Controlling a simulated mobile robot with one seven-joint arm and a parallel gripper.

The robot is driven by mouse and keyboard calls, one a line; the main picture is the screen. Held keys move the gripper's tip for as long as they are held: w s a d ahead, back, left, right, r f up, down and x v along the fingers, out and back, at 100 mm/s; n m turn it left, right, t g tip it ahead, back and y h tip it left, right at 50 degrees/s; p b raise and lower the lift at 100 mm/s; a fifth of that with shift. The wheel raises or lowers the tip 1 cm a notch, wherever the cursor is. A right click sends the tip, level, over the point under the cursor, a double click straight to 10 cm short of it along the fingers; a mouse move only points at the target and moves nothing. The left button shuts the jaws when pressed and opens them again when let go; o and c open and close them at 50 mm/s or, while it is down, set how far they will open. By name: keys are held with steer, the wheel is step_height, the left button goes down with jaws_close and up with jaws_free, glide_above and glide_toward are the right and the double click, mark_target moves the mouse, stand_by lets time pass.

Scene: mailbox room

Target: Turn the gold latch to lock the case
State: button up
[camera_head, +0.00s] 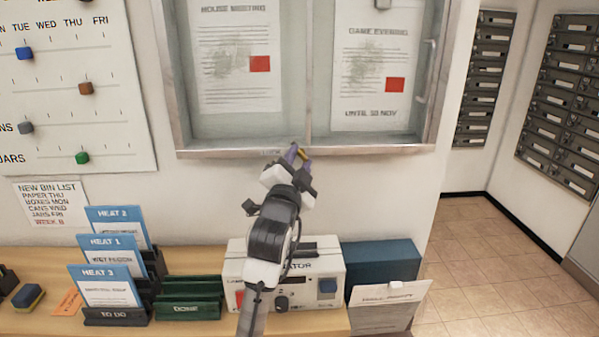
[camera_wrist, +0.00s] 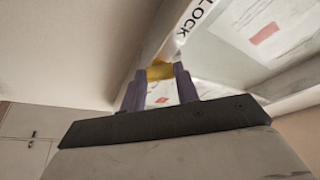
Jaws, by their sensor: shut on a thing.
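The gold latch (camera_wrist: 160,72) sits on the bottom frame of the wall-mounted notice case (camera_head: 300,152). In the head view the latch (camera_head: 302,153) is a small gold piece, partly covered by my fingers. My gripper (camera_head: 296,154) reaches up to the middle of the bottom frame. In the wrist view my gripper (camera_wrist: 160,88) has its two purple fingers on either side of the latch, shut on it. Black letters reading "LOCK" (camera_wrist: 195,18) are on the frame beside the latch. The case's glass front is closed, with two notices behind it.
Below the case, a wooden shelf (camera_head: 205,322) bears a white box with knobs (camera_head: 315,290), a blue box (camera_head: 385,262), green holders (camera_head: 190,298) and blue cards (camera_head: 110,255). Metal mailboxes (camera_head: 565,100) line the right walls. Open tiled floor (camera_head: 500,270) lies at right.

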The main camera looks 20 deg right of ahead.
steer(key=shift+a+r+m+g+b, duration=0.15)
steer(key=shift+m+g+b, duration=0.7)
steer(key=shift+m, duration=1.3)
steer(key=shift+d+r+m+g+b, duration=0.1)
steer(key=shift+m+g+b, duration=0.7)
steer(key=shift+m, duration=1.35)
steer(key=o, duration=1)
steer(key=shift+a, duration=0.1)
steer(key=b+v, duration=0.4)
steer(key=v, duration=0.9)
steer(key=shift+s+a+r, duration=0.1)
steer(key=shift+s+r, duration=0.05)
steer(key=shift+s, duration=0.25)
